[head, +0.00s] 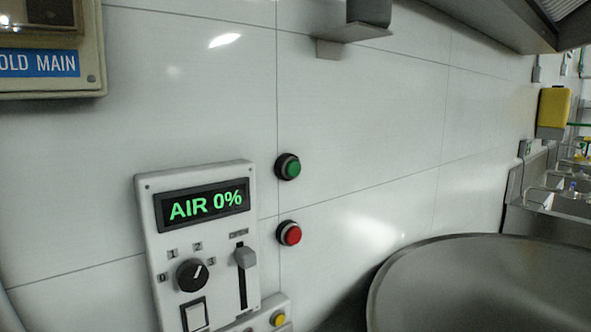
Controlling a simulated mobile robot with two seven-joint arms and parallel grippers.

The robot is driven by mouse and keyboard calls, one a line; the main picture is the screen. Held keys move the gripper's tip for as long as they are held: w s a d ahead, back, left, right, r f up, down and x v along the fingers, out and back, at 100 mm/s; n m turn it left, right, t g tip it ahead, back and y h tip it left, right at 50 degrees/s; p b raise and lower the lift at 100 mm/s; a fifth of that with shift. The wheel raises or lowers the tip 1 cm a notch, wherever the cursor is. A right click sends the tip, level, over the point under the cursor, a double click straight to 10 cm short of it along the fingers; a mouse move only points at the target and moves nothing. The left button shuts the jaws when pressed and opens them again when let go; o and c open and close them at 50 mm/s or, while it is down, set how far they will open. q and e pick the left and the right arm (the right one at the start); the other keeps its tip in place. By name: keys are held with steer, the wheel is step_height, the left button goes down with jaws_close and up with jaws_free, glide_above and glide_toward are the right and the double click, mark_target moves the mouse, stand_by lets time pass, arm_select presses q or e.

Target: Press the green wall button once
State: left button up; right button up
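The green wall button (293,167) is a round green cap in a black ring on the white tiled wall. It sits right of the control panel's display and directly above a red button (292,235) of the same shape. Nothing covers or touches the green button. Neither of my grippers shows in the head view.
A control panel (221,262) with a display reading "AIR 0%", a rotary knob (192,275) and a slider (245,258) is left of the buttons. A yellow button (278,319) is below. A large round metal vessel (490,290) stands lower right. A metal hood overhangs the upper right.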

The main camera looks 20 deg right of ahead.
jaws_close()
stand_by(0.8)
